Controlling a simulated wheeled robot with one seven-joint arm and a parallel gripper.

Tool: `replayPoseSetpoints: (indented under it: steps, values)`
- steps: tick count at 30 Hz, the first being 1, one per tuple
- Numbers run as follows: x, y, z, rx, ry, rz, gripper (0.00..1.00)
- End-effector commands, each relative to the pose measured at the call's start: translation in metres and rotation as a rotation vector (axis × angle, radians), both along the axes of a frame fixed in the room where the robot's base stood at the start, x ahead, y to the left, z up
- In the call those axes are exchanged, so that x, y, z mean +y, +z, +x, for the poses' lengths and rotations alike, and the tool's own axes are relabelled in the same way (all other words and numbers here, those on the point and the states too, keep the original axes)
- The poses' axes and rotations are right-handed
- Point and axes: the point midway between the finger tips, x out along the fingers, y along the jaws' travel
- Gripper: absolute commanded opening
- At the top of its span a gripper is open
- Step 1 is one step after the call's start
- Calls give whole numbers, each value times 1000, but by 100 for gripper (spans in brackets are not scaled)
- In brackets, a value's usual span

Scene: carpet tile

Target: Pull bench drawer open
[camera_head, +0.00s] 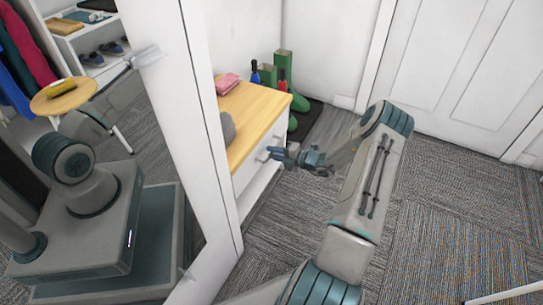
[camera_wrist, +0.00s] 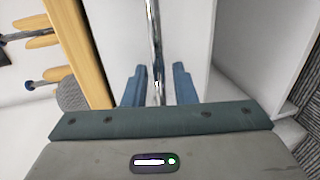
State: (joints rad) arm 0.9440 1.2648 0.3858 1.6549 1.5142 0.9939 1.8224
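The bench (camera_head: 258,108) has a light wood top and a white front, and stands left of centre in the head view. Its white drawer front (camera_wrist: 185,35) fills the middle of the wrist view. The drawer looks closed. A shiny bar handle (camera_wrist: 153,40) runs upright in the wrist view. My gripper (camera_head: 273,154) is at the bench front in the head view. In the wrist view its two blue fingers (camera_wrist: 157,88) stand apart on either side of the handle, with a gap visible on each side. The fingertips' exact depth along the handle is unclear.
A pink folded cloth (camera_head: 227,83) and a grey rounded object (camera_head: 228,128) lie on the bench.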

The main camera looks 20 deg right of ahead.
Motion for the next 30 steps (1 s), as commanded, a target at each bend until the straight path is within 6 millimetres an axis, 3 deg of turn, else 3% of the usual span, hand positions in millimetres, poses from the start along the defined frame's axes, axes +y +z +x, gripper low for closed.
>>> replayPoseSetpoints:
  steps: [12, 13, 15, 16, 25, 30]
  values:
    - [7, -2, 9, -1, 0, 1, 25]
    - [7, -2, 9, -1, 0, 1, 22]
    - [7, -2, 9, -1, 0, 1, 2]
    - [7, -2, 9, -1, 1, 1, 0]
    - [5, -1, 5, -1, 0, 1, 0]
    - [-4, 0, -6, 1, 0, -1, 0]
